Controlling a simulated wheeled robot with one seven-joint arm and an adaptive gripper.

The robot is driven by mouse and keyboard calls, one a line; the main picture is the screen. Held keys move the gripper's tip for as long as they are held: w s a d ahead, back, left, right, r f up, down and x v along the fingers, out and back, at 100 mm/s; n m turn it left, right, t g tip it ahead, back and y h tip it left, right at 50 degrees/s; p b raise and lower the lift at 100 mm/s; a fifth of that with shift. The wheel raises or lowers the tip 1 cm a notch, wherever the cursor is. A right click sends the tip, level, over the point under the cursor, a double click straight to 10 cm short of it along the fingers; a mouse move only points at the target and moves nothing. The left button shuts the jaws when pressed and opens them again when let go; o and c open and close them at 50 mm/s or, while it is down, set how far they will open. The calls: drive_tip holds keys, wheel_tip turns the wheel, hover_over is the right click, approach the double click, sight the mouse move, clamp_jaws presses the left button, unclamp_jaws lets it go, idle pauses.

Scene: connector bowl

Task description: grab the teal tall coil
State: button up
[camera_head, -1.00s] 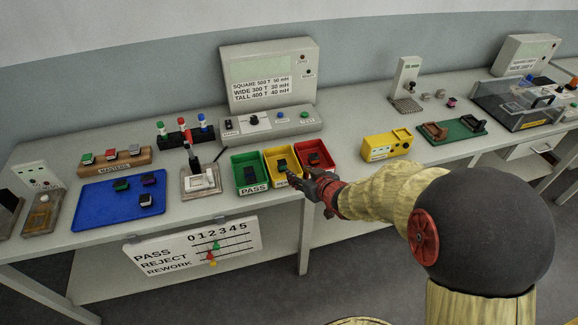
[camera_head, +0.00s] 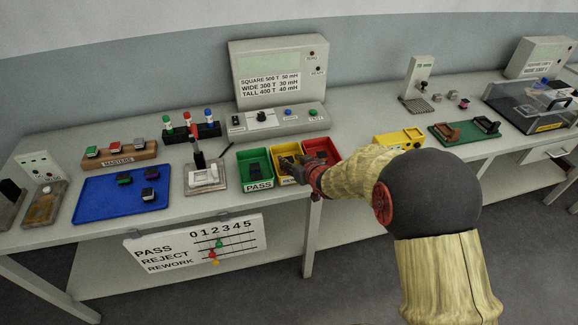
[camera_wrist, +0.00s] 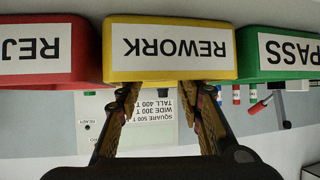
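I cannot clearly pick out a teal tall coil at this size.
The red bin (camera_head: 333,155) adjoins the yellow one on the right. A lever press (camera_head: 204,176) stands left of the green bin. A meter box (camera_head: 280,85) stands behind, and a yellow box (camera_head: 398,138) is to the right. The bench's front edge lies below the bins.

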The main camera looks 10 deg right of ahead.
drive_tip(key=shift+w+f, duration=0.15)
drive_tip(key=shift+w, duration=0.1)
drive_tip(key=shift+c, duration=0.9)
drive_tip(key=c, duration=0.7)
clamp_jaws()
